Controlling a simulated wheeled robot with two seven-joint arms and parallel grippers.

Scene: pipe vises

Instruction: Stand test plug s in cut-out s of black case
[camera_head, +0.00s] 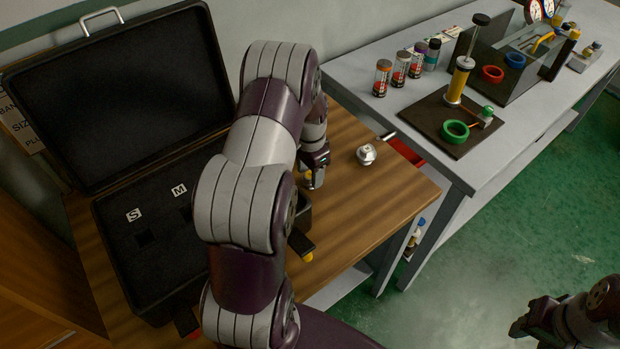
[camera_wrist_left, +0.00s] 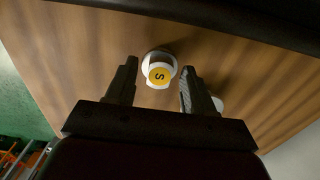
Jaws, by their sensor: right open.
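Test plug s (camera_wrist_left: 160,72), white with a yellow top marked S, stands on the wooden table. My left gripper (camera_wrist_left: 160,72) is open, its fingers on either side of the plug in the wrist view; contact cannot be told. In the head view my left gripper (camera_head: 313,180) is low over the table right of the case, largely hiding the plug. The black case (camera_head: 150,285) is open, its lid leaning back. Cut-out s (camera_head: 145,239) is a dark, empty-looking opening below the S label. My right gripper (camera_head: 522,322) is open, over the floor at lower right.
A silver-white plug (camera_head: 366,154) stands on the table to the right of my left gripper. My left arm hides the right part of the case. A grey bench (camera_head: 440,185) at right carries several small bottles and pipe fixtures. Bare wood lies toward the table's right corner.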

